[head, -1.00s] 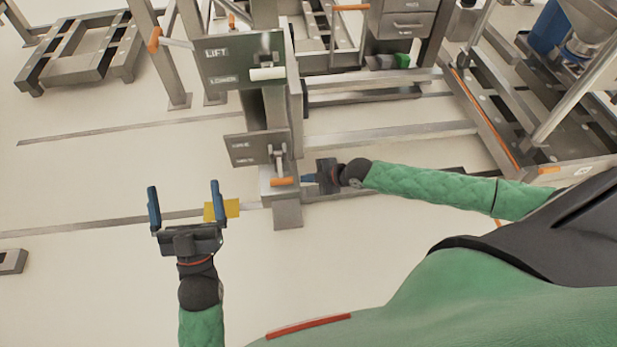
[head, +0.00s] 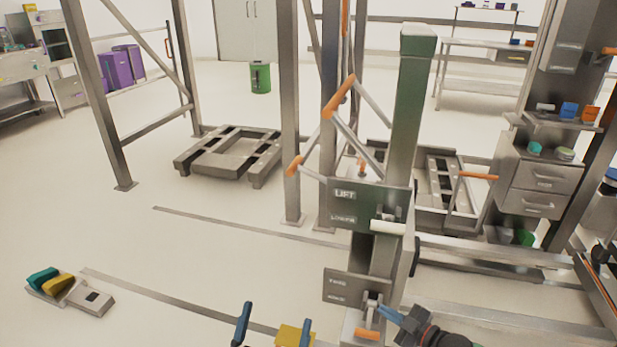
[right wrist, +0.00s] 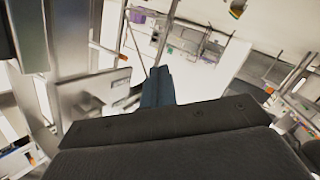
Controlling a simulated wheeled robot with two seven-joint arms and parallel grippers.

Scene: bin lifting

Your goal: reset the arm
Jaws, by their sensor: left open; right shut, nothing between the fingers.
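My left gripper (head: 272,330) shows at the bottom of the head view, its two blue fingers wide apart with nothing between them.
A control post bears a LIFT/LOWER panel (head: 352,204) with a white-handled lever (head: 387,227) and a smaller panel (head: 345,288) below. A low metal frame (head: 228,155) stands behind. Open floor lies between.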

